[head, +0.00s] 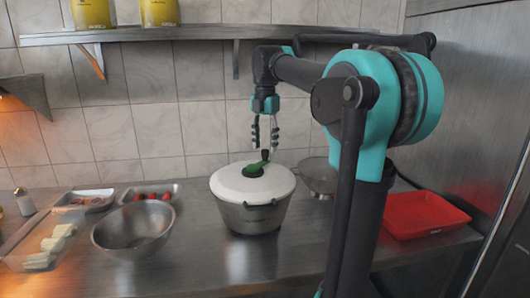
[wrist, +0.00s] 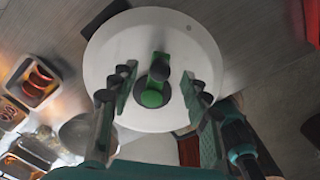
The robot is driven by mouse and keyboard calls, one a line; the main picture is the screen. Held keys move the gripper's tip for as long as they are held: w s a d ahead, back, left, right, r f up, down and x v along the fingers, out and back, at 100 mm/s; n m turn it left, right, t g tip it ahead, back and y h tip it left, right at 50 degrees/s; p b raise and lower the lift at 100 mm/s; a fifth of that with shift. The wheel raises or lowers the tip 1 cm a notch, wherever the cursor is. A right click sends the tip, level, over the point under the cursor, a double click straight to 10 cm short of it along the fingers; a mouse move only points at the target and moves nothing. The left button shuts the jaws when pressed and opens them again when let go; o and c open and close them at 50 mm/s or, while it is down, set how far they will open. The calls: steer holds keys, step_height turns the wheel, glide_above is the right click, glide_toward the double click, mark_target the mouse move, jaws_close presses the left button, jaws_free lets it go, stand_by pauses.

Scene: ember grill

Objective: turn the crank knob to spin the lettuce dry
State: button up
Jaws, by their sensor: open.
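The salad spinner (head: 252,212) stands upright on the steel counter, a metal bowl with a white lid (head: 230,184). A green crank (head: 256,168) with a dark knob (head: 265,155) sits on top of the lid. In the wrist view the white lid (wrist: 130,40) fills the middle, with the green crank (wrist: 152,98) and the dark knob (wrist: 160,62) between my fingers. My gripper (head: 265,146) points down above the crank, its two fingers apart on either side of the knob. It is open in the wrist view (wrist: 160,90) and holds nothing. The lettuce is hidden.
A metal bowl (head: 133,240) stands left of the spinner. A clear tray with pale pieces (head: 20,255) and small trays of food lie further left. A colander (head: 318,180) is behind right, and a red tray (head: 425,215) is at the right. A shelf (head: 200,33) runs above.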

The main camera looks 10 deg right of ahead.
mark_target(265, 151)
steer(key=shift+f, duration=1.7)
steer(key=shift+c, duration=0.5)
jaws_close()
